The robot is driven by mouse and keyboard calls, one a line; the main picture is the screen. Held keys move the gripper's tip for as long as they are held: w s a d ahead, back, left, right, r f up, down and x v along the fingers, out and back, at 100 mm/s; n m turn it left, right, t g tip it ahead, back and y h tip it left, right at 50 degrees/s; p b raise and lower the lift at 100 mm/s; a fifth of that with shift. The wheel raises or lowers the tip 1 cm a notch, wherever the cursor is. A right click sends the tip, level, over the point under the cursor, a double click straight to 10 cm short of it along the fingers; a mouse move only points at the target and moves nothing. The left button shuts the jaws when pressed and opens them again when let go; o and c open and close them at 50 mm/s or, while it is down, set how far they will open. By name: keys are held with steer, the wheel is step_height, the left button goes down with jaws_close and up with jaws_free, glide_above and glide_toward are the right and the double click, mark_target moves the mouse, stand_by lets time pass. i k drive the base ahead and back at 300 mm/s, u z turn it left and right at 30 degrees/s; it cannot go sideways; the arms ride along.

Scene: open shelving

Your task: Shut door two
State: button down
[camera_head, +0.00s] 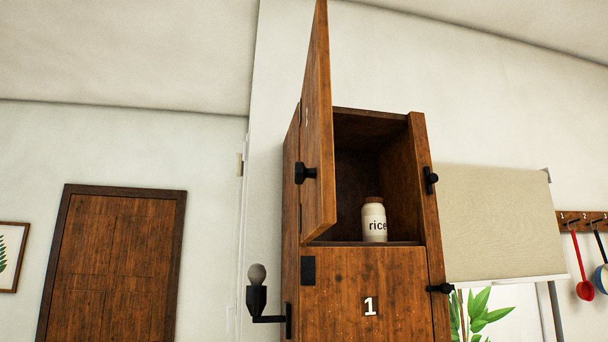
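A tall wooden cabinet (292,265) stands right of the middle, with two compartments showing. The upper door (318,120) stands open, swung out at the left of its compartment and seen at a steep angle. The door below, marked 1 (345,315), is shut. Inside the open upper compartment (385,150) a white jar marked "rice" (374,221) with a brown lid stands upright. My gripper is not in view.
A lamp with a round bulb (257,288) juts from the cabinet's left side. Black fittings (431,180) sit on the cabinet's right edge. A beige blind (500,220), plant (480,312) and utensil rack (585,221) are at right. A brown room door (112,265) is at left.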

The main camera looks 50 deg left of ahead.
mark_target(314, 173)
steer(key=k, duration=1.2)
steer(key=u, duration=0.9)
